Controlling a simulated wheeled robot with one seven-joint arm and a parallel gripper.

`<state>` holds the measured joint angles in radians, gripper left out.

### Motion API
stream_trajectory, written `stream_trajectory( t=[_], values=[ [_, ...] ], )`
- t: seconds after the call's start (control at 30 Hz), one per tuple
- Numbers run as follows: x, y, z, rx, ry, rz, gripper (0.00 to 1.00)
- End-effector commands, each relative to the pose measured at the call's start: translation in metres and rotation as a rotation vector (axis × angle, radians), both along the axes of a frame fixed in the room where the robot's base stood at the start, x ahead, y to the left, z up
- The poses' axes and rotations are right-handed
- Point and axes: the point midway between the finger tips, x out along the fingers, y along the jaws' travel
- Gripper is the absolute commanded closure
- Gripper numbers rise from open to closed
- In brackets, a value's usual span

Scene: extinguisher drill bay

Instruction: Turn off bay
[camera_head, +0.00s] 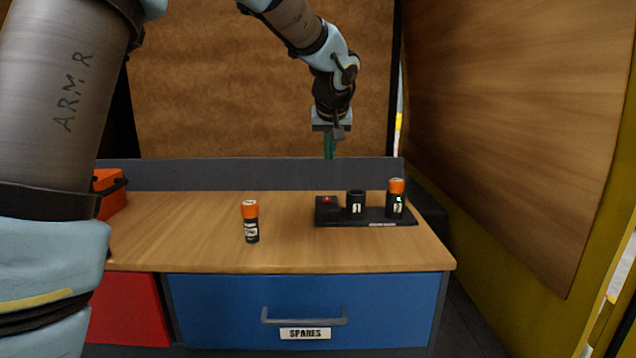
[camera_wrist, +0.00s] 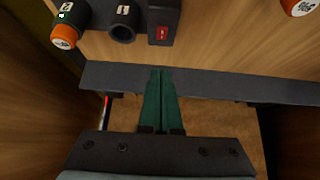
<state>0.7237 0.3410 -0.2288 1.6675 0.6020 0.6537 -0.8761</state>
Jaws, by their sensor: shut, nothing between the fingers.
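A black charging dock (camera_head: 375,221) stands at the right of the wooden worktop. Its left block has a red-lit switch (camera_head: 327,200), which also shows in the wrist view (camera_wrist: 162,33). Socket 1 (camera_head: 356,201) is empty; the wrist view shows its open round mouth (camera_wrist: 122,32). Socket 2 holds an orange-capped battery (camera_head: 397,186), with a small green light on the front. My gripper (camera_head: 329,158) has green fingers, shut and empty, pointing down above the back of the worktop, behind and above the dock. In the wrist view my gripper (camera_wrist: 161,72) is apart from the dock.
A loose orange-and-black battery (camera_head: 251,222) stands upright left of the dock. An orange case (camera_head: 109,192) sits at the worktop's left. A grey back ledge (camera_head: 240,174) borders the worktop. A blue drawer labelled SPARES (camera_head: 220,312) is below, closed. A wooden panel (camera_head: 520,110) stands at right.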

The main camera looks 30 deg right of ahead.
Motion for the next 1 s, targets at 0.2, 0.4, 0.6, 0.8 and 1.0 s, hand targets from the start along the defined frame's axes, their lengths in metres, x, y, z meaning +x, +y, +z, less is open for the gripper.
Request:
stream_trajectory(
  t=[0.2,0.4,0.6,0.8,1.0],
  values=[
    [-0.001,-0.002,0.001,-0.002,-0.002,-0.001,1.00],
    [0.000,-0.002,0.000,-0.002,-0.001,-0.001,1.00],
    [0.011,-0.007,-0.016,0.002,0.001,0.000,1.00],
    [0.032,-0.016,-0.048,0.003,0.002,0.000,1.00],
    [0.053,-0.026,-0.080,0.001,0.002,-0.001,1.00]
  ],
)
